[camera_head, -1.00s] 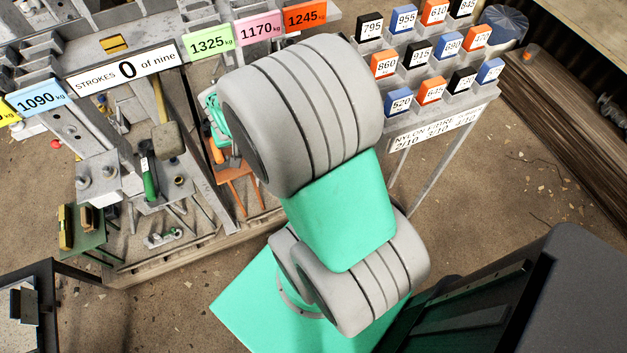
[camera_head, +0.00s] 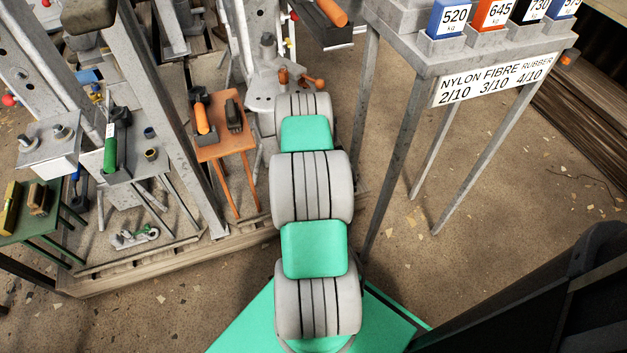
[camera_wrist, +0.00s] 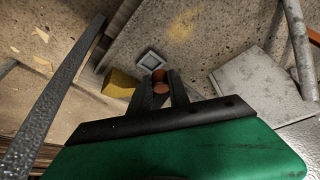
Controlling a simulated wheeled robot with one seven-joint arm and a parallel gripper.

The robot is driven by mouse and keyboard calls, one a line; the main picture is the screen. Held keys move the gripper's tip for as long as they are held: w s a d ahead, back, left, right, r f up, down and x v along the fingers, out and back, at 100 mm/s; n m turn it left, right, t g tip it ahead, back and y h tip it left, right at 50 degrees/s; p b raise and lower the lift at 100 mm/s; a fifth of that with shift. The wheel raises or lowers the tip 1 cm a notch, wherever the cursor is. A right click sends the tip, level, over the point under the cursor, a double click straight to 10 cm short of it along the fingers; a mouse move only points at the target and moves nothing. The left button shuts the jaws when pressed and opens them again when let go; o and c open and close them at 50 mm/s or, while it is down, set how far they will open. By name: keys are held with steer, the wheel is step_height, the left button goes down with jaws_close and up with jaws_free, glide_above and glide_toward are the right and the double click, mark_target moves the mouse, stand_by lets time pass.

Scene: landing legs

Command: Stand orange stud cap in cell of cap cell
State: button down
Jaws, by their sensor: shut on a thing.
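In the wrist view my gripper (camera_wrist: 160,80) is shut on the orange stud cap (camera_wrist: 160,87), which shows as a small round orange-brown piece between the dark fingers. A small square grey frame with a darker middle, which looks like the cap cell (camera_wrist: 149,60), lies just beyond the fingertips. The cap appears beside it in the picture; I cannot tell the height between them. In the head view my gripper is hidden behind my own arm. Small orange pieces (camera_head: 313,82) show near the arm's far end, and I cannot tell what they are.
A yellow block (camera_wrist: 121,83) lies left of the fingers. A grey bar (camera_wrist: 60,95) crosses the left side. In the head view an orange stand (camera_head: 222,150) with tools is left of my arm, and a grey rack (camera_head: 400,120) stands right.

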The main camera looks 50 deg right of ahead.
steer(key=d, duration=0.1)
steer(key=d+f, duration=0.1)
steer(key=d, duration=0.1)
steer(key=shift+s+d+n, duration=0.2)
steer(key=shift+d+n, duration=0.1)
steer(key=shift+n, duration=0.1)
steer(key=shift+a, duration=0.1)
steer(key=shift+s+a+f+b, duration=0.1)
steer(key=shift+b, duration=0.2)
step_height(320, 180, down, 5)
steer(key=b, duration=0.4)
steer(key=shift+b, duration=0.35)
steer(key=shift+f+b, duration=0.45)
steer(key=shift+b, duration=0.55)
stand_by(0.3)
steer(key=shift+b, duration=0.7)
stand_by(1.6)
steer(key=shift+r, duration=0.15)
